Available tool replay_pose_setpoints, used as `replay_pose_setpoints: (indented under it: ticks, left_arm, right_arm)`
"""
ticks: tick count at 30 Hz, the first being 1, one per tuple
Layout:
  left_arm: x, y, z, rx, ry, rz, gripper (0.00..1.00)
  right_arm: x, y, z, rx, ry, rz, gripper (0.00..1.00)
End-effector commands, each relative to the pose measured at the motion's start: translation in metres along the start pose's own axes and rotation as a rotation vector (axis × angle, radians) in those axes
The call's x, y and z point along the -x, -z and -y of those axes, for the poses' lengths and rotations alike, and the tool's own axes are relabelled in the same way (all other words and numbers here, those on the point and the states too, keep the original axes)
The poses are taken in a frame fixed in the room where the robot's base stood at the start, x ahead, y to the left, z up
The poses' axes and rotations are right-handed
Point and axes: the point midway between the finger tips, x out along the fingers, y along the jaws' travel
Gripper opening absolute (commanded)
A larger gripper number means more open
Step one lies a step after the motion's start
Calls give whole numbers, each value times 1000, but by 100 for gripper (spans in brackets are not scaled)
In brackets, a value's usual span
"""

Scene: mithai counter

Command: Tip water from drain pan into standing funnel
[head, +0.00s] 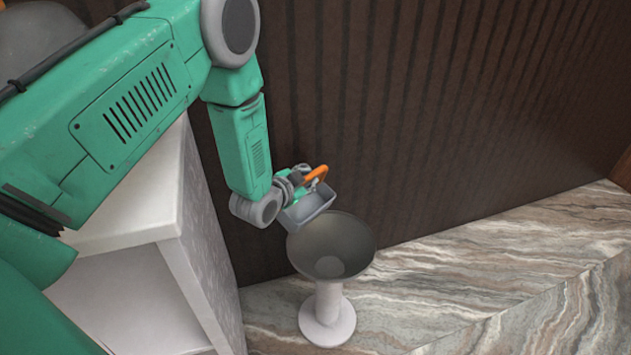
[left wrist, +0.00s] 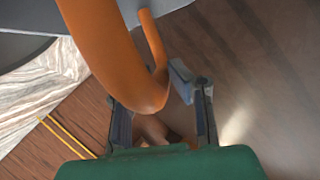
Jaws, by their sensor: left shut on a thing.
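The drain pan (head: 308,207) is a small grey pan with an orange handle (head: 316,174). My left gripper (head: 295,183) is shut on that handle and holds the pan tilted just above the rim of the standing funnel. In the left wrist view the orange handle (left wrist: 108,55) passes between the fingers of my left gripper (left wrist: 160,105), and part of the grey pan (left wrist: 165,8) shows at the top. The standing funnel (head: 331,245) has a wide dark grey bowl on a white stem and round foot. I cannot make out water in either. My right gripper is not in view.
A white shelf unit (head: 190,225) stands at the left, under my left arm. A dark ribbed wall panel (head: 430,100) rises behind the funnel. The swirled marble surface (head: 480,270) right of the funnel is clear.

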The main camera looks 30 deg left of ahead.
Motion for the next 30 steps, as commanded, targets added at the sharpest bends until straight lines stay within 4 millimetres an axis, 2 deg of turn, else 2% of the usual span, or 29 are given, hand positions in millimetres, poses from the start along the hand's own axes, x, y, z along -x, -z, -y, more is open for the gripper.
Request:
replay_pose_setpoints:
  ticks: [1, 9, 12, 19, 30]
  left_arm:
    - [-1, -3, 10, 68, -20, 0, 0]
    - [-9, -26, 36, 408, -162, -7, 0]
    - [-3, -9, 40, 394, -166, -8, 0]
    - [5, 12, 50, 388, -164, -7, 0]
    - [8, 16, 57, 390, -165, -7, 0]
  right_arm:
    - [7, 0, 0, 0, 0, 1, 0]
    - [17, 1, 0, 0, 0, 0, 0]
    - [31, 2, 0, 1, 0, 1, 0]
    - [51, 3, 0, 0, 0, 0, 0]
    - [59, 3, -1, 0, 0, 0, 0]
